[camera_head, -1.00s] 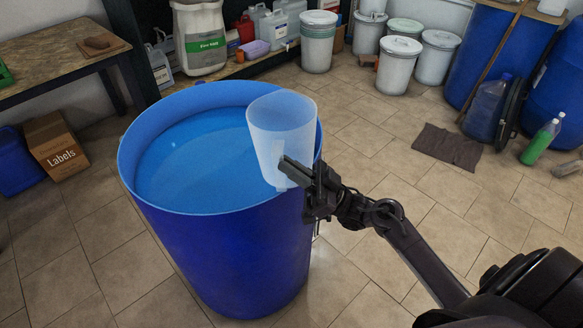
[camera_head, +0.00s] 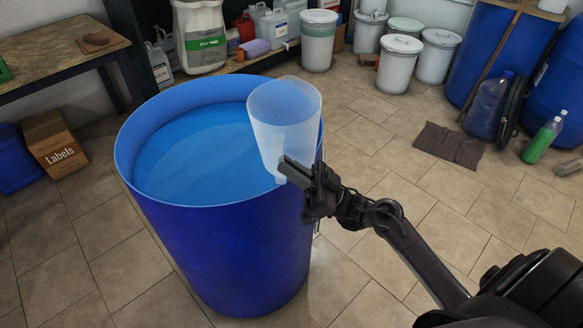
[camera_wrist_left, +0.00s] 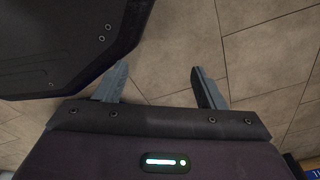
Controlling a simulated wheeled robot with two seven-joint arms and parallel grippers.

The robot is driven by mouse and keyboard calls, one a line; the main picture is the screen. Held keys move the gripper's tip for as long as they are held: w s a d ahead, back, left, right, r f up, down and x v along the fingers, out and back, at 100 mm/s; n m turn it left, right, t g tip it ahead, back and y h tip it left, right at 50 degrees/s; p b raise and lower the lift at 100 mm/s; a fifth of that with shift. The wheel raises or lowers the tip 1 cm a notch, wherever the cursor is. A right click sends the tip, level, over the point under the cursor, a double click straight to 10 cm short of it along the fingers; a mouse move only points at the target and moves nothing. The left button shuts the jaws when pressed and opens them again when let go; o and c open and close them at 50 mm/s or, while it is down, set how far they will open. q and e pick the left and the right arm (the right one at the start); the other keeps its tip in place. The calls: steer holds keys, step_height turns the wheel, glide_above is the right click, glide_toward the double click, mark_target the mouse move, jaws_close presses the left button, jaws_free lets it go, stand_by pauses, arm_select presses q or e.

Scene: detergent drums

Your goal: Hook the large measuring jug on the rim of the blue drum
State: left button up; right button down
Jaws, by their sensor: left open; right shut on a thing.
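The large measuring jug (camera_head: 284,108) is a translucent white, open-topped vessel at the right rim of the blue drum (camera_head: 225,245). The drum is open and holds blue liquid. My right gripper (camera_head: 296,174) is shut on the jug's handle side, just outside the rim. The jug stands nearly upright, most of it above the rim, its lower part in front of the drum's opening. I cannot tell whether it touches the rim. My left gripper (camera_wrist_left: 160,88) shows only in the left wrist view, open and empty above the floor tiles.
White lidded buckets (camera_head: 397,60) stand at the back. Other blue drums (camera_head: 555,80) and a green bottle (camera_head: 542,140) are at the right. A dark mat (camera_head: 448,145) lies on the floor. A wooden table (camera_head: 60,50) and a Labels box (camera_head: 57,146) are at the left.

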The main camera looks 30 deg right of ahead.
mark_target(284, 182)
steer(key=shift+m, duration=0.4)
steer(key=f+b, duration=0.1)
steer(key=f, duration=0.1)
steer(key=f+b, duration=0.1)
steer(key=f, duration=0.1)
steer(key=f+b, duration=0.2)
steer(key=shift+w+d+f, duration=0.15)
steer(key=shift+w+d, duration=0.05)
steer(key=shift+w, duration=0.2)
steer(key=shift+f+t+h+b, duration=0.25)
steer(key=shift+t+h+b, duration=0.05)
steer(key=shift+b, duration=0.1)
steer(key=shift+f, duration=0.25)
arm_select(q)
steer(key=w+d+r+b, duration=0.1)
steer(key=w+r, duration=0.3)
steer(key=r, duration=0.4)
steer(key=w+d+r+b, duration=0.1)
steer(key=w+d+r, duration=0.2)
steer(key=w+r, duration=0.2)
steer(key=shift+w+d+r+m, duration=0.15)
steer(key=shift+d+r+m, duration=0.15)
steer(key=shift+r, duration=1.45)
arm_select(e)
steer(key=shift+f, duration=1.2)
